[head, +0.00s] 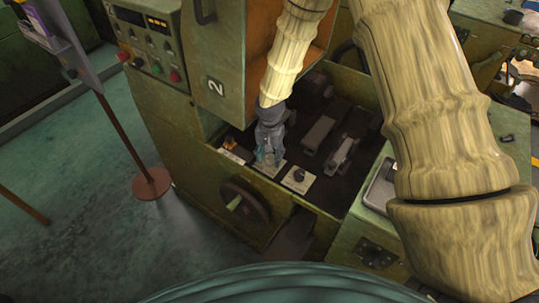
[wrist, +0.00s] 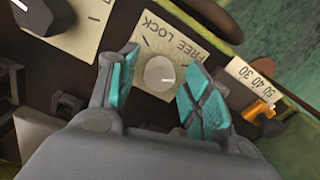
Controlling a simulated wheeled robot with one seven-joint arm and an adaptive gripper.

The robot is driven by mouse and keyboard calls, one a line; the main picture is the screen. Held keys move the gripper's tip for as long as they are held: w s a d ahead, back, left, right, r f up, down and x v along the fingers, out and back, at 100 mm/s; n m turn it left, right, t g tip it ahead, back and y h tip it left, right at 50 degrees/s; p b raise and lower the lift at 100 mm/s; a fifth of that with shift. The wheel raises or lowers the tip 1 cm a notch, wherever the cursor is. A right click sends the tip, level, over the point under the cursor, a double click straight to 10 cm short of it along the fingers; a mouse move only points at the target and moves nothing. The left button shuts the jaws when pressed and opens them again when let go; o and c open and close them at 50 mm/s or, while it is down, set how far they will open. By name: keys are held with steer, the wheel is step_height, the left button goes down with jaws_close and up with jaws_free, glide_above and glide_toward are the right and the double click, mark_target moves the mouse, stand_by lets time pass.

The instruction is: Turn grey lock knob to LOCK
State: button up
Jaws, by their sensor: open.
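The round grey lock knob (wrist: 160,73) sits on a cream plate (wrist: 200,62) marked FREE and LOCK, which reads upside down in the wrist view. A small pale mark shows on the knob's right side; which label it points to is unclear. My gripper (wrist: 160,66) is open, with one teal-padded finger on each side of the knob. Gaps show between the pads and the knob, so contact is not visible. In the head view my gripper (head: 267,157) is over the plate (head: 270,170) and hides the knob.
A black knob on another cream plate (head: 299,181) is close by on the right. A scale plate with an orange pointer (wrist: 262,108) is on the other side. A handwheel (head: 243,203) is below the panel, and metal fixtures (head: 340,153) stand behind.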

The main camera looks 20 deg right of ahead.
steer(key=shift+s+f, duration=0.1)
steer(key=shift+s, duration=0.05)
steer(key=c, duration=1)
steer(key=shift+c, duration=0.2)
